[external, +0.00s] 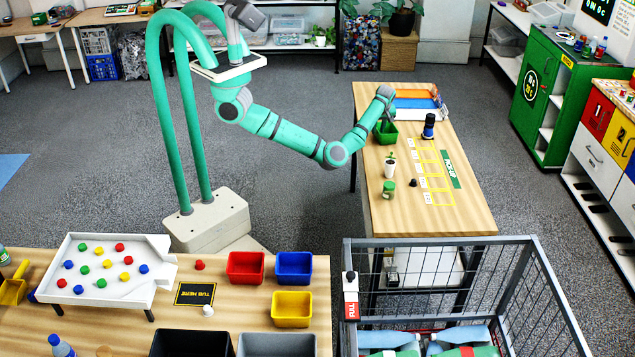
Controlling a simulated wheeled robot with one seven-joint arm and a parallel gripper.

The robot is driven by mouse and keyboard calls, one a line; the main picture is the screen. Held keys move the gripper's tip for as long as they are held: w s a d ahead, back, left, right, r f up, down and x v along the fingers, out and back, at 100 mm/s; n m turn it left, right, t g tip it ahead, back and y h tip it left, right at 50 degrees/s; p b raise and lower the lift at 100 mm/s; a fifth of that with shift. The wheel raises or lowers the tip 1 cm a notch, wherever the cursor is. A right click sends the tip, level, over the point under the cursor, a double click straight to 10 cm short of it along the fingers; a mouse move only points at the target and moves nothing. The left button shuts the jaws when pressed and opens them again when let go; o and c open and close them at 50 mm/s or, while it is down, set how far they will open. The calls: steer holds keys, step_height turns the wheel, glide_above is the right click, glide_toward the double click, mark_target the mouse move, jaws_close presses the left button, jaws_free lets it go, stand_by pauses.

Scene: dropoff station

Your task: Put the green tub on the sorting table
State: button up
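The green tub (385,134) is at the left side of the wooden table marked with yellow lines and a green pick-up label. My gripper (388,119) points down at the tub, with its fingers at or just over the tub's rim. The fingers are small and partly hidden, so I cannot tell whether they grip it, nor whether the tub is lifted. The table that appears to be the sorting table (235,316) is at the lower left. It bears a black "TUB HERE" mark (195,294), with nothing on it.
Red (245,268), blue (294,268) and yellow tubs (291,309) stand right of the mark. A white peg (208,311) and red peg (200,265) are close to it. A white plant pot (390,170) stands near the green tub. A wire cart (450,242) stands between the tables.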

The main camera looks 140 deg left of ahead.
mark_target(377, 137)
steer(key=shift+x, duration=1.75)
jaws_close()
steer(key=shift+r, duration=0.65)
steer(key=s+d+r, duration=0.4)
steer(key=d+r, duration=0.7)
steer(key=d, duration=0.2)
steer(key=shift+r, duration=0.35)
